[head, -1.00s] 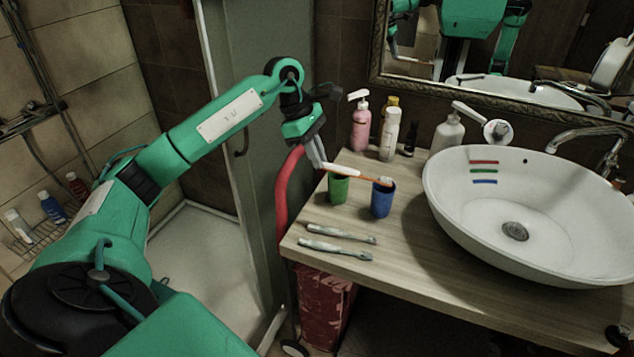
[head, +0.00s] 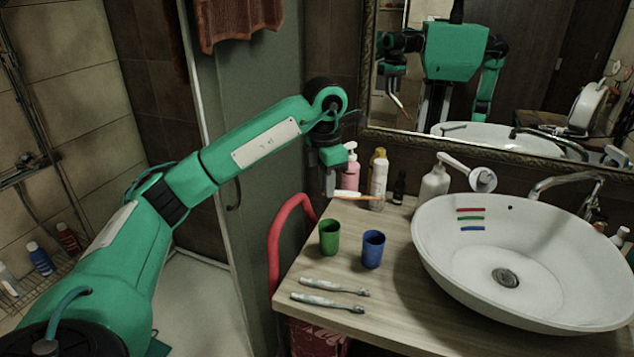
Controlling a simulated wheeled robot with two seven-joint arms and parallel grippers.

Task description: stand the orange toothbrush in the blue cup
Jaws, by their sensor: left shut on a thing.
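My left gripper (head: 330,184) is shut on the orange toothbrush (head: 358,197). The brush lies nearly level, sticking out to the right from the fingers, with white along its top. It is held in the air above and behind the cups, in front of the bottles. The blue cup (head: 373,250) stands upright on the counter, apart from the brush, and looks empty. My right gripper is not directly in view.
A green cup (head: 329,237) stands left of the blue one. Bottles (head: 379,180) stand behind, a white basin (head: 520,285) to the right. A red curved bar (head: 276,245) is by the counter's left edge.

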